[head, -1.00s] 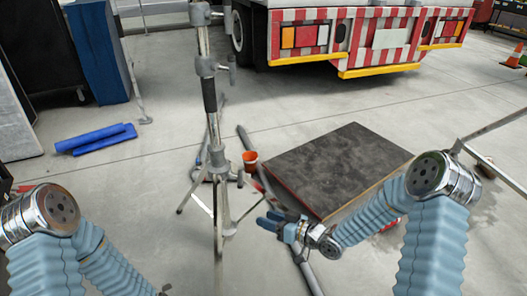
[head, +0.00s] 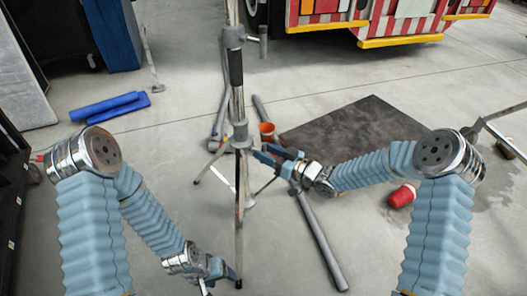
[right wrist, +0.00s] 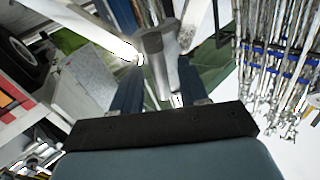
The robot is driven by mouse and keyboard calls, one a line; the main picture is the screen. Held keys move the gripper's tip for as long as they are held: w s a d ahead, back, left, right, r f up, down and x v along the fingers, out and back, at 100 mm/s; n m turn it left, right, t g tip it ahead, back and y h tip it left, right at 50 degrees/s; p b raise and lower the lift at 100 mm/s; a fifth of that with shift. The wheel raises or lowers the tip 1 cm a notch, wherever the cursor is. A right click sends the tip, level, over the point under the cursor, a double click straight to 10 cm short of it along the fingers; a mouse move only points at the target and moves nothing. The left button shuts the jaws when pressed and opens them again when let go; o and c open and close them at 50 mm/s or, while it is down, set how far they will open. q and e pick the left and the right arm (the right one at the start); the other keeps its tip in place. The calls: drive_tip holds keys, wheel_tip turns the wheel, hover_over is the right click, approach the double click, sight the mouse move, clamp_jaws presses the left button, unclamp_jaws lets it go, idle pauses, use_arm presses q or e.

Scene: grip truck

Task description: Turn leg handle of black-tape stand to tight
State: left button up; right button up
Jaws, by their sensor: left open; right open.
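The black-tape stand (head: 236,70) stands upright in the middle of the head view, with black tape around its silver column. Its grey leg collar (head: 239,133) sits below the tape, above the spread legs. The right gripper (head: 262,152) is open just right of the column, slightly below the collar. In the right wrist view a grey metal part of the stand (right wrist: 158,50) lies ahead of and between the two dark blue fingers (right wrist: 159,88). I cannot tell whether they touch it, and the leg handle is not clear. The left gripper (head: 225,278) is low, near the column's foot, empty.
A dark flat board (head: 350,130) lies behind the right arm. An orange cup (head: 267,132) stands behind the stand and a red one (head: 402,196) lies at right. A grey pipe (head: 325,240) lies on the floor. Blue rolls (head: 110,106) lie at left.

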drive_tip(key=shift+w+a, duration=0.35)
drive_tip(key=shift+a, duration=0.2)
clamp_jaws()
